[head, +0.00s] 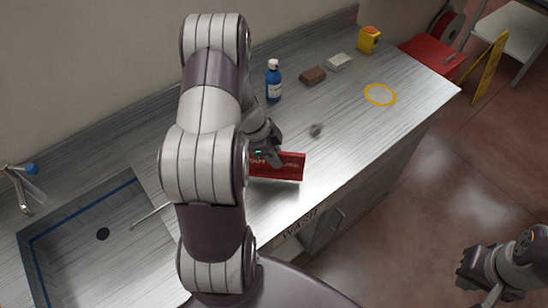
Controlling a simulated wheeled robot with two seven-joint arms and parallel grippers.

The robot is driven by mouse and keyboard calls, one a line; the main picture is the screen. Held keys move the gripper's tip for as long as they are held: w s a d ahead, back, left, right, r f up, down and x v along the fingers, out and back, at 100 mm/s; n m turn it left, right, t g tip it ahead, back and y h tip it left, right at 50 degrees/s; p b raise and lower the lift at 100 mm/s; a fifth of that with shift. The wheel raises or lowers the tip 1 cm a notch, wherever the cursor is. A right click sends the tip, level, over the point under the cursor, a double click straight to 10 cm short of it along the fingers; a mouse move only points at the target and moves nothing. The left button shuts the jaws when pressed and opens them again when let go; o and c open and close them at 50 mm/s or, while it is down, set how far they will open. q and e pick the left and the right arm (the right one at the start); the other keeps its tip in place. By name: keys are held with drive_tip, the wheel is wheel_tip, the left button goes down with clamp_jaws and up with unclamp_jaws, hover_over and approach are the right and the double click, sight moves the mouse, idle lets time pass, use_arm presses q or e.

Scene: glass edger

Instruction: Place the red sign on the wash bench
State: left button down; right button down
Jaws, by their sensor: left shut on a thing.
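The red sign (290,170), with white lettering partly covered, is in the jaws of my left gripper (269,156). The gripper is shut on its upper edge. The sign is over the wash bench (355,135), a brushed-metal counter with "WASH" on its front edge. I cannot tell whether the sign's lower edge touches the bench top. My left arm hides the sign's left part and the middle of the bench. My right gripper (472,285) is over the floor at the lower right, away from the bench; its jaws are unclear.
A blue bottle (273,82), a brown block (313,75), a pale block (339,62) and a yellow-orange item (369,40) stand along the back. A yellow ring (380,95) lies at the right. A sink (85,250) is at the left. A small grey object (316,130) lies near the sign.

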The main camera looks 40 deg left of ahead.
use_arm(q)
drive_tip(key=f, duration=0.1)
drive_tip(key=f+p, duration=0.1)
drive_tip(key=f, duration=0.2)
drive_tip(key=shift+w+a+f, duration=0.2)
drive_tip(key=shift+w+a, duration=0.1)
drive_tip(key=shift+f, duration=0.1)
drive_tip(key=shift+f, duration=0.25)
drive_tip(key=c, duration=1)
unclamp_jaws()
drive_tip(key=shift+r, duration=0.1)
drive_tip(key=shift+c, duration=0.2)
